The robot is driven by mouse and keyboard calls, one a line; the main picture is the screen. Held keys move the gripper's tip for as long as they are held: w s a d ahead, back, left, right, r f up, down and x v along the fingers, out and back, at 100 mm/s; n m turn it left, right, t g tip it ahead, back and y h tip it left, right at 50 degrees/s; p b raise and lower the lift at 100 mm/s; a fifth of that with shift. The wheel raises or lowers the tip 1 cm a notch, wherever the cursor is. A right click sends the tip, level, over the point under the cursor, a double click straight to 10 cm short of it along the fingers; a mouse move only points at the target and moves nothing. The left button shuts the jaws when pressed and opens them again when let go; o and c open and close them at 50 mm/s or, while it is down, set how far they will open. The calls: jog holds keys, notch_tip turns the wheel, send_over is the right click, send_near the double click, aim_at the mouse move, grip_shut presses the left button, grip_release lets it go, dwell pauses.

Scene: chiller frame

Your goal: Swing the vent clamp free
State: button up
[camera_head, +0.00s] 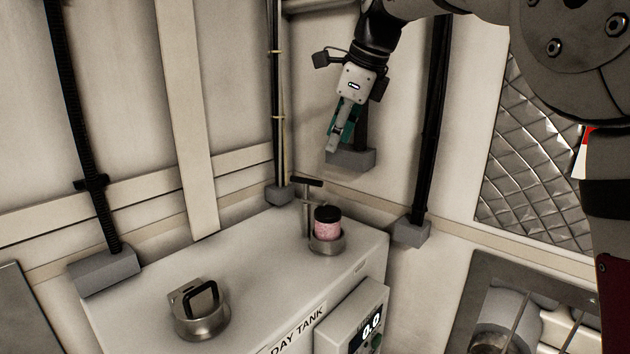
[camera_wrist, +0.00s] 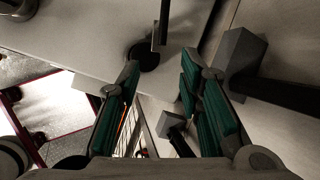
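My gripper (camera_head: 336,140) hangs above and behind the back right of the tank top, pointing down. In the wrist view its green-padded fingers (camera_wrist: 160,88) are apart with nothing between them. A thin upright post with a black crossbar (camera_head: 307,182), which looks like the vent clamp, stands beside a pink jar with a black lid (camera_head: 327,222). The jar sits in a metal collar (camera_head: 327,246). In the wrist view, the dark crossbar (camera_wrist: 164,18) and round black lid (camera_wrist: 146,56) lie beyond the fingertips, apart from them. How the clamp meets the jar is unclear.
The pale day tank (camera_head: 265,265) carries a metal cap with a black bail handle (camera_head: 203,318) at left and a display box (camera_head: 358,320) in front. Dark vertical pipes (camera_head: 432,120) with grey blocks line the walls behind. The tank top between cap and jar is clear.

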aim_at(307, 182)
jog(key=shift+m, duration=0.5)
jog(key=x, duration=0.5)
jog(key=a+x, duration=0.1)
jog(key=x, duration=0.4)
jog(key=a+r+p+x, duration=0.1)
jog(key=x, duration=0.4)
jog(key=shift+w+a, duration=0.1)
jog(key=shift+w, duration=0.3)
